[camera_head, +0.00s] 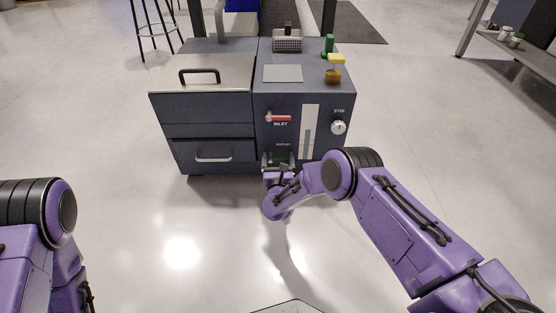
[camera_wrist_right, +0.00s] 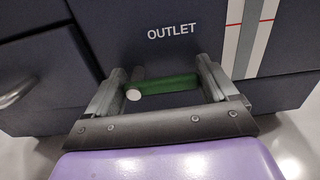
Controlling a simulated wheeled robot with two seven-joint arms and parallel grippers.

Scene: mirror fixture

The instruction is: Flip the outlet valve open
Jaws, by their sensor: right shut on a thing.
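The outlet valve's green handle (camera_wrist_right: 170,85) lies about level under the OUTLET label in the right wrist view, with a pale round end at its left. My right gripper (camera_wrist_right: 163,82) has a finger on each side of it and is shut on it. In the head view my right gripper (camera_head: 279,160) is at the low front of the dark machine (camera_head: 263,98), below the label, and mostly covers the valve. My left arm shows at the left edge, but its gripper is out of view.
The red inlet valve handle (camera_head: 279,118) is above, beside a white striped gauge (camera_head: 310,130) and a round knob (camera_head: 338,127). A drawer with a metal handle (camera_head: 213,157) is to the left. A yellow and green item (camera_head: 335,58) is on top. The floor in front is clear.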

